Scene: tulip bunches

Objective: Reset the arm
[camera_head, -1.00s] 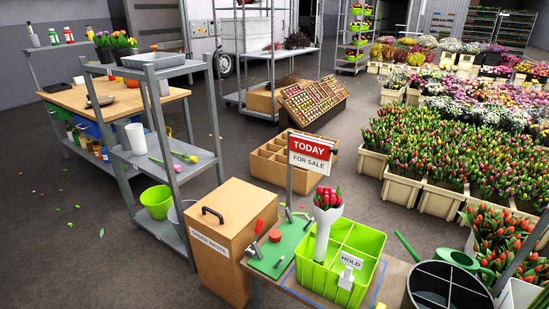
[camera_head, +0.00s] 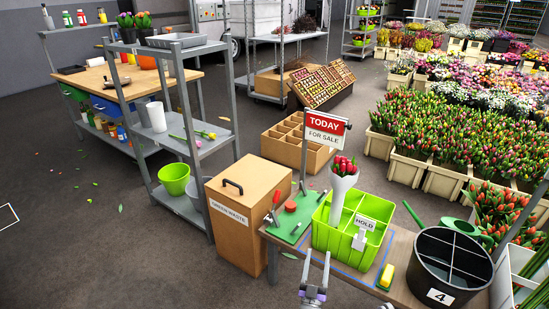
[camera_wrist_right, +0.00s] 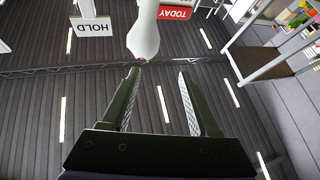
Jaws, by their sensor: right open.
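My right gripper (camera_head: 317,262) is at the bottom of the head view, in front of the workbench's near edge. In the right wrist view its two fingers (camera_wrist_right: 159,73) stand apart with nothing between them. A bunch of red tulips in a white wrap (camera_head: 341,190) stands upright in the lime-green divided crate (camera_head: 322,236), beyond the gripper and apart from it. The white wrap (camera_wrist_right: 143,38) shows past the fingertips in the wrist view. My left gripper is not in view.
A black bucket (camera_head: 437,291) marked 4 and a yellow object (camera_head: 386,275) are on the bench right of the crate.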

